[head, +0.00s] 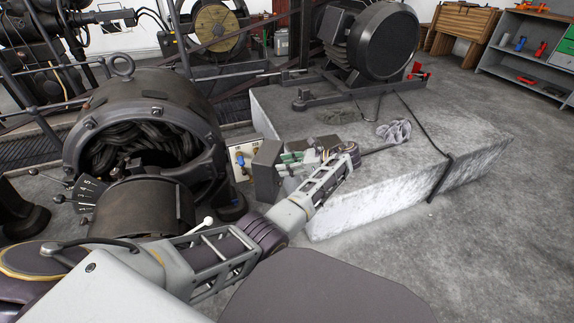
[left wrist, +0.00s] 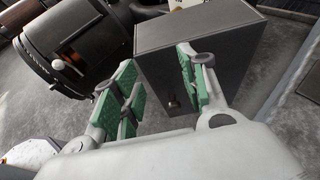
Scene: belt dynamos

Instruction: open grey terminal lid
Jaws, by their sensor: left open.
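The grey terminal box (head: 266,172) stands in the middle of the head view, at the near left end of the concrete block. Its grey lid (left wrist: 210,75), with a small dark knob (left wrist: 173,101), faces my gripper in the left wrist view. My left gripper (head: 290,160) is right beside the box, with its green-padded fingers spread. In the left wrist view the gripper (left wrist: 158,82) is open and empty, one finger in front of the face and one at its left edge. The knob lies between the fingers; I cannot tell whether any finger touches the box.
A large dark dynamo (head: 150,115) stands left of the box. A panel with a blue part (head: 240,160) sits just behind it. The floor at right is clear.

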